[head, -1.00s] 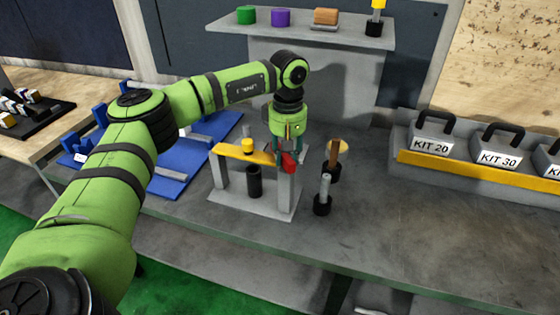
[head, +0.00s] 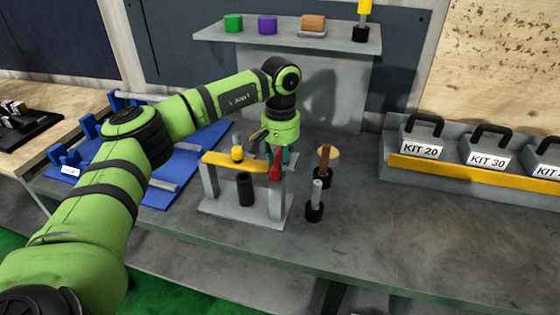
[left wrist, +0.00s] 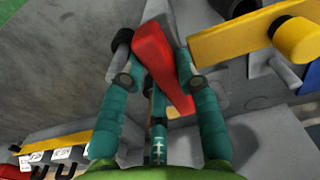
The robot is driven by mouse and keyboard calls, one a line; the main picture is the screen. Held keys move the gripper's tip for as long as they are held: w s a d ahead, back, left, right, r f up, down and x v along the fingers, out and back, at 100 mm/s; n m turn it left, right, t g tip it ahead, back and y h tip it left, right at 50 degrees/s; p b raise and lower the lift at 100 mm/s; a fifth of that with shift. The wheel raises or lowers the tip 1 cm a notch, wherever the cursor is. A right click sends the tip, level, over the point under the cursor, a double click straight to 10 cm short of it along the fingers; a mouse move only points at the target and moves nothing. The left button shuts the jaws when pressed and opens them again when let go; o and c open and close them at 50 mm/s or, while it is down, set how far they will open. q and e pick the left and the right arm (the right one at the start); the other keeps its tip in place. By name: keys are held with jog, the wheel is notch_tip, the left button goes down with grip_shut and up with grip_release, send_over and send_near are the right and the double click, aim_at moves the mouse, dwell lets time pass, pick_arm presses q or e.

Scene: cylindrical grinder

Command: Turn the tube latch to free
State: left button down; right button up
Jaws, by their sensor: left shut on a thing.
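The red latch lever (head: 276,171) is at the right end of the yellow bar (head: 220,160) on the grey stand, beside the right post (head: 277,205). My left gripper (head: 279,157) comes down on it from above, its teal fingers around the lever. A black tube (head: 245,190) stands under the bar, below a yellow knob (head: 238,154). The fingers partly hide the lever's pivot. My right gripper is out of view.
A grey pin in a black base (head: 316,200) and a brown-handled piece (head: 324,160) stand close right of the stand. A blue fixture (head: 180,180) lies to the left. Kit boxes (head: 422,137) sit at the right. The front right bench top is clear.

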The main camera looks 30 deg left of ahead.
pick_arm(q)
jog(key=shift+d, duration=0.1)
dwell(0.4)
jog(key=c, duration=0.9)
grip_release()
jog(key=shift+r, duration=0.1)
notch_tip(320, 180, up, 12)
jog(key=shift+f, duration=0.1)
